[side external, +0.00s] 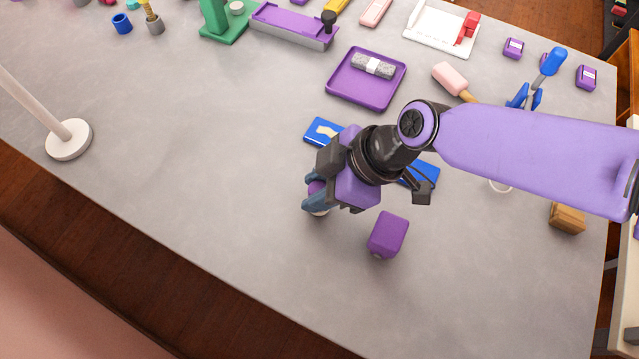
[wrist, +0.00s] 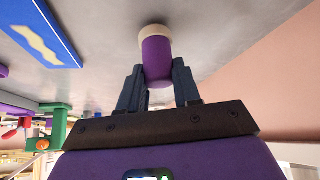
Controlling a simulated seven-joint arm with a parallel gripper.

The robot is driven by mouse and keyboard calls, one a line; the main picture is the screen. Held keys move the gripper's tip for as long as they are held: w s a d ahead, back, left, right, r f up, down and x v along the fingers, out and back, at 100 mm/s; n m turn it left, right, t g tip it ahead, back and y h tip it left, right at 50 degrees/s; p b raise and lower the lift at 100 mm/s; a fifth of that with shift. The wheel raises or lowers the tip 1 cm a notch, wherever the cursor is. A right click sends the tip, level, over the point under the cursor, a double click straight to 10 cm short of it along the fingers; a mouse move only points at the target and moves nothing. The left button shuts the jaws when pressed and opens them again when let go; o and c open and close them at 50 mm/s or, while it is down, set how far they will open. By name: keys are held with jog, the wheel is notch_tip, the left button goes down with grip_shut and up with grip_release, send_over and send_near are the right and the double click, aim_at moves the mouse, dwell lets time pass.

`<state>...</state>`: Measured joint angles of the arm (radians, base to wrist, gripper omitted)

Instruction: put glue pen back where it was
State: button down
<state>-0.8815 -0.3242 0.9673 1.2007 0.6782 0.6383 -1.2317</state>
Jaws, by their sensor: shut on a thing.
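My gripper (side external: 316,196) is low over the front middle of the grey table. Its two fingers are shut on a short purple cylinder with a cream end, which I take for the glue pen (wrist: 157,60). In the wrist view the pen sits between the fingertips, with its cream end toward the table. In the side external view my fingers hide most of it, and only a bit of purple and the pale lower end (side external: 318,211) show. It looks upright and close to the tabletop; I cannot tell whether it touches.
A purple block (side external: 388,235) stands just right of my gripper. A blue card with a cream mark (side external: 322,132) lies behind it, partly hidden. A purple tray (side external: 340,91) holds a grey roll (side external: 373,66). A white stand (side external: 68,140) is at left. The table's left-front is clear.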

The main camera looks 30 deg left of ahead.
jog(key=shift+f, duration=0.3)
jog(key=shift+f, duration=0.1)
jog(key=c, duration=0.8)
grip_release()
jog(key=v, duration=1.2)
jog(key=shift+d, duration=0.1)
